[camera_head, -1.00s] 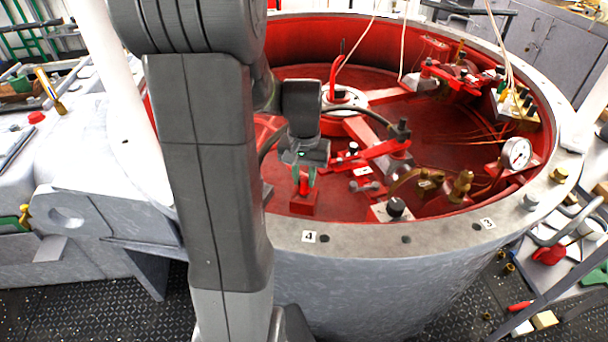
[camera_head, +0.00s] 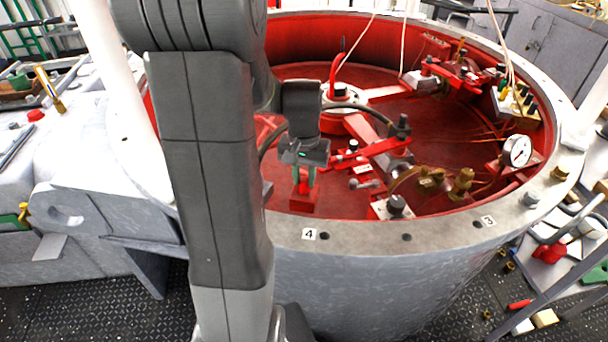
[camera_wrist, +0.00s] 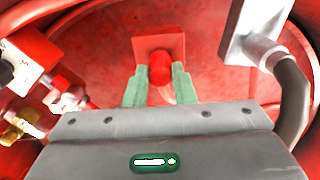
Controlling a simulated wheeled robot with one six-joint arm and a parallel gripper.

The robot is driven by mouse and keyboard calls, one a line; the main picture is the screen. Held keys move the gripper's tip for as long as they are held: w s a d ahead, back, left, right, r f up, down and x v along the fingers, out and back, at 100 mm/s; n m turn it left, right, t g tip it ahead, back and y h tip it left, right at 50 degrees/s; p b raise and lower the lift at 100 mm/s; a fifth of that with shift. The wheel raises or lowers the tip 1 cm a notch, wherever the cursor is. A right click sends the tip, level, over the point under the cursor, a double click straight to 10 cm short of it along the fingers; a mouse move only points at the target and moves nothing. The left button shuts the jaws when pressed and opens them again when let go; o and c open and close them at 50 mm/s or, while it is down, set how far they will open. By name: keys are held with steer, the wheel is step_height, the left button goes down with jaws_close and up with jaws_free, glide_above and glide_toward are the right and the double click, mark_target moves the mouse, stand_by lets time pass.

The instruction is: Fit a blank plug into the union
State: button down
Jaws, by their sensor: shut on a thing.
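My gripper (camera_head: 303,178) points down inside the red-lined round tank, with its green fingers on both sides of a small red rounded piece. In the wrist view, the fingers of my gripper (camera_wrist: 159,88) are shut on this red piece (camera_wrist: 160,69), which I take to be the blank plug. A square red block (camera_wrist: 158,42) lies just beyond it, and also shows under the fingers in the head view (camera_head: 304,205). I cannot tell whether the plug still touches the block. I cannot single out the union among the fittings; the fingers partly hide the plug.
Red bars and pipe fittings (camera_head: 375,152) lie right of my gripper. A pressure gauge (camera_head: 516,151) stands near the right wall. The tank's grey rim (camera_head: 365,236) runs along the front. In the wrist view, a grey plate with a bent pipe (camera_wrist: 258,38) is close on the right.

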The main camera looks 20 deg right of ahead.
steer(key=c, duration=1.1)
jaws_free()
steer(key=shift+f, duration=0.1)
step_height(320, 180, up, 14)
steer(key=shift+f+p, duration=0.1)
steer(key=shift+p, duration=0.85)
step_height(320, 180, down, 14)
steer(key=shift+r+b, duration=0.15)
steer(key=shift+b, duration=0.8)
steer(key=shift+r, duration=0.2)
steer(key=shift+f, duration=0.1)
